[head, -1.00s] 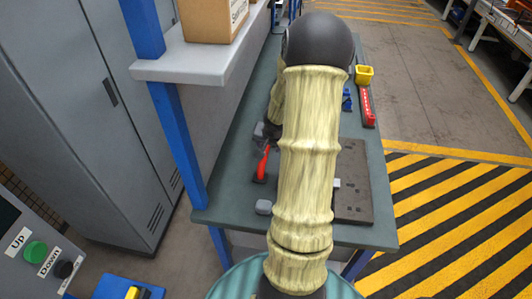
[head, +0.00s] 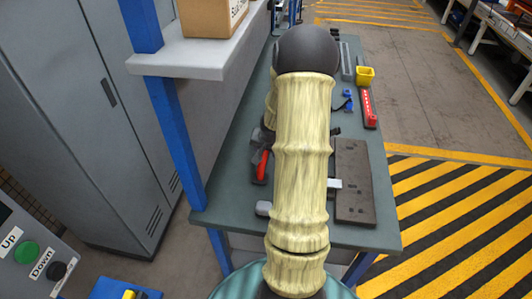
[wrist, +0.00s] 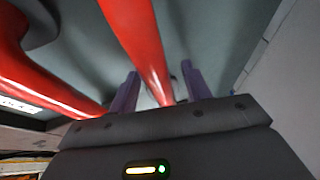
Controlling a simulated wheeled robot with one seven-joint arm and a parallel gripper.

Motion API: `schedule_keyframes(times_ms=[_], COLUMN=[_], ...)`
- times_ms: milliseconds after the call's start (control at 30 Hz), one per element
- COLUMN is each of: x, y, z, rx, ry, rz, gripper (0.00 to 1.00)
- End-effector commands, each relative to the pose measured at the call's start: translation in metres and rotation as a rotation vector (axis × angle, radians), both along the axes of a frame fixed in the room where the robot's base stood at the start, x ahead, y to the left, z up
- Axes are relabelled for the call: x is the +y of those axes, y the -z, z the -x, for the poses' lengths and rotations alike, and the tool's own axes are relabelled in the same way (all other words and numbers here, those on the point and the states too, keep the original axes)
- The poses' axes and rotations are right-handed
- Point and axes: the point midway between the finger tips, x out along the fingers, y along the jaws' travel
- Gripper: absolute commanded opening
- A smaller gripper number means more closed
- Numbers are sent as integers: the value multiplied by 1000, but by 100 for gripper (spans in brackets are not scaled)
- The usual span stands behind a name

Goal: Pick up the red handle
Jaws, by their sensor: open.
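The red handle (head: 261,165) lies on the green-grey bench in the head view, just left of my arm, which hides part of it. In the wrist view a red handle (wrist: 143,45) runs down between my two purple fingers, with a gap to each finger. A second curved red bar (wrist: 40,80) lies outside the left finger; I cannot tell whether both belong to one tool. My gripper (wrist: 160,88) is open around the nearer bar, and nothing shows as clamped. In the head view my gripper is mostly hidden behind my arm.
A dark slotted block (head: 354,185) lies right of my arm. A yellow bin (head: 365,75) and a red strip (head: 368,108) stand farther back. A shelf (head: 190,58) with a cardboard box (head: 210,18) overhangs the bench's left side, on a blue post (head: 178,145).

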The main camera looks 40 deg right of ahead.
Motion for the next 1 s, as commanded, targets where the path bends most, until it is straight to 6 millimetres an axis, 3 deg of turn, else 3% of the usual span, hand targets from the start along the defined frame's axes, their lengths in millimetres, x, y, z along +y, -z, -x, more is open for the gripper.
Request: schedule_keyframes(times_ms=[667, 900, 1000], x=[0, 0, 0], y=[5, 5, 5], z=[0, 0, 0], rx=[0, 0, -1], ry=[0, 0, 0], rz=[0, 0, 1], gripper=[49, 3, 0])
